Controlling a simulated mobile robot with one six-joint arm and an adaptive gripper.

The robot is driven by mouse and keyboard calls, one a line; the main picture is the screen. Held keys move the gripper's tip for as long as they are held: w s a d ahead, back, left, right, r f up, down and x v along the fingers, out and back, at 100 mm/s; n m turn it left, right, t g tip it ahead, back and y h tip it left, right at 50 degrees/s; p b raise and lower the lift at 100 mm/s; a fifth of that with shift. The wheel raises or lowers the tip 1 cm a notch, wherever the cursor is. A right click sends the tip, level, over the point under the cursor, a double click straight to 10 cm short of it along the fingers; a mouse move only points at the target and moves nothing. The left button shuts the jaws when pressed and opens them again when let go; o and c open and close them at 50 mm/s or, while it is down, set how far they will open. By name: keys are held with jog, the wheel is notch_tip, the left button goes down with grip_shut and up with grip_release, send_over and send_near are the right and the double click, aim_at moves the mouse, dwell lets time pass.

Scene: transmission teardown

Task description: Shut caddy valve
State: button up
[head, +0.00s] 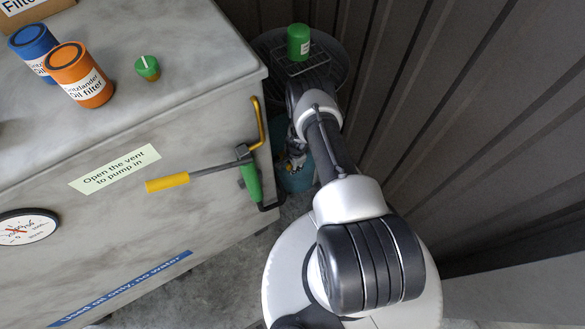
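The caddy appears at the top middle. Its round dark pan (268,42) has a wire grate (318,62), and a green can (299,42) stands upright on the grate. A teal round body (300,182) shows lower down, between the bench and my arm. I cannot make out the caddy valve; my arm covers much of that area. My gripper (294,158) seems to be the small grey and dark parts low beside the bench's end, in front of the teal body. It is partly hidden, and its fingers are too small to read.
The grey bench (110,230) fills the left. Blue (33,45) and orange (78,75) filters and a green-topped part (147,67) stand on top. A corrugated wall (440,110) closes the right.

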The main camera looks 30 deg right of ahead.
jog(key=shift+w+f+b, duration=0.1)
jog(key=shift+f+b, duration=0.2)
jog(key=shift+f, duration=0.2)
grip_shut()
